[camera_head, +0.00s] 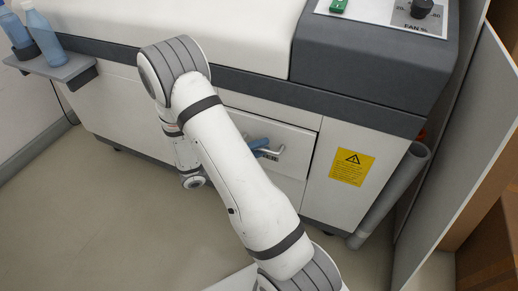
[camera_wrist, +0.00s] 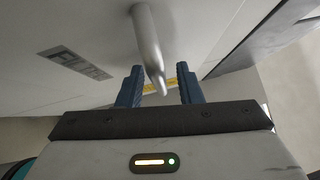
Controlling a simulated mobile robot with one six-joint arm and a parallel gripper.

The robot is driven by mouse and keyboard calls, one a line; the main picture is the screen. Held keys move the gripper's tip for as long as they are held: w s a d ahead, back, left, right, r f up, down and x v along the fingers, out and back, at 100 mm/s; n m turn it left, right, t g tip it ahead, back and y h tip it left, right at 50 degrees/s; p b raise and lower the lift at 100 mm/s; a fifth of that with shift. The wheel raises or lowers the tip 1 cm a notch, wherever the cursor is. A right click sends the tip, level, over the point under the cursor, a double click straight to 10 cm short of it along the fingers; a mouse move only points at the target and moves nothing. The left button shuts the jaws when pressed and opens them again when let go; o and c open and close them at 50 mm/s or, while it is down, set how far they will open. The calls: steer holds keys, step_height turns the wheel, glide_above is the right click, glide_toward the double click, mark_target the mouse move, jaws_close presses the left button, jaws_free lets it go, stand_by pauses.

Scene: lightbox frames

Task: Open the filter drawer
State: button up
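The filter drawer (camera_head: 294,137) is a white panel in the front of the white and grey machine. It looks flush with the front around it. Its metal bar handle (camera_head: 274,154) also shows in the wrist view (camera_wrist: 149,38). My gripper (camera_wrist: 159,67) has two blue fingers, spread apart, with the handle between them. A gap shows on the right finger's side; contact on the left is hard to tell. In the head view one blue finger (camera_head: 257,143) shows at the handle, and my arm hides the drawer's left part. A grey label (camera_wrist: 74,63) is partly readable in the wrist view.
A yellow warning sign (camera_head: 352,166) is right of the drawer. A grey pipe (camera_head: 392,192) and a pale panel (camera_head: 458,150) stand at the machine's right end. Blue bottles (camera_head: 43,37) stand on a side shelf (camera_head: 72,66). The floor (camera_head: 130,222) in front is clear.

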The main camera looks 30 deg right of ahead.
steer(key=shift+c, duration=0.4)
jaws_close()
steer(key=shift+s+a, duration=0.1)
